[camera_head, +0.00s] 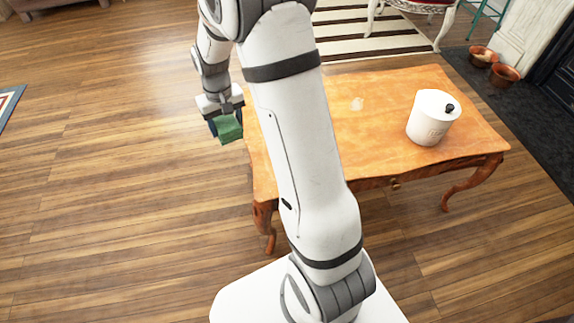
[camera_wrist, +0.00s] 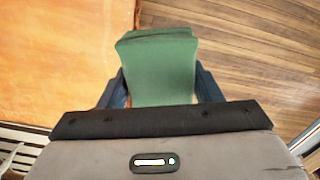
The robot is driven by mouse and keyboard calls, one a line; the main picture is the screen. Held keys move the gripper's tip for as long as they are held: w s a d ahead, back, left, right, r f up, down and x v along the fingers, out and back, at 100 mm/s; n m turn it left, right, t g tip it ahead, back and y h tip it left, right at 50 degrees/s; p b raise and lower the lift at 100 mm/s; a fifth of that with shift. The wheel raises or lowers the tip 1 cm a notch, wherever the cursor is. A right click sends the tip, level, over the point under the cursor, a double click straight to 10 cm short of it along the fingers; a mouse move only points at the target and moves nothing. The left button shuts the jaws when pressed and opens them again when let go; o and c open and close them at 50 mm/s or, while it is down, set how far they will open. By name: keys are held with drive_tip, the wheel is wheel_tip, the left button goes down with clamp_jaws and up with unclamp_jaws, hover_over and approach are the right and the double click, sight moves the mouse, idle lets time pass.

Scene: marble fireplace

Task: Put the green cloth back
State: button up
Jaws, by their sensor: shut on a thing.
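The green cloth (camera_head: 229,129) is a small, folded-looking green block held in my gripper (camera_head: 224,122). In the wrist view the cloth (camera_wrist: 160,68) sits between the two blue fingers of my gripper (camera_wrist: 161,88), which are shut on it. In the head view the gripper and cloth are just left of the wooden table's left edge, and in the wrist view they show over the line between tabletop and floor. I cannot tell their exact height.
The tabletop's left and middle look mostly clear. Copper pots (camera_head: 504,75) stand by the fireplace; a striped rug (camera_head: 365,35) lies behind.

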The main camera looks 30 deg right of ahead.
drive_tip(key=s+d+f+m+b, duration=0.2)
drive_tip(key=s+d+m+b, duration=0.15)
drive_tip(key=s+d, duration=0.9)
drive_tip(key=f+b, duration=0.3)
drive_tip(key=f, duration=0.1)
drive_tip(key=shift+w+f, duration=0.1)
drive_tip(key=shift+w, duration=0.2)
drive_tip(key=shift+f+b, duration=1.05)
drive_tip(key=shift+f, duration=1.4)
drive_tip(key=shift+f, duration=0.15)
drive_tip(key=o, duration=1)
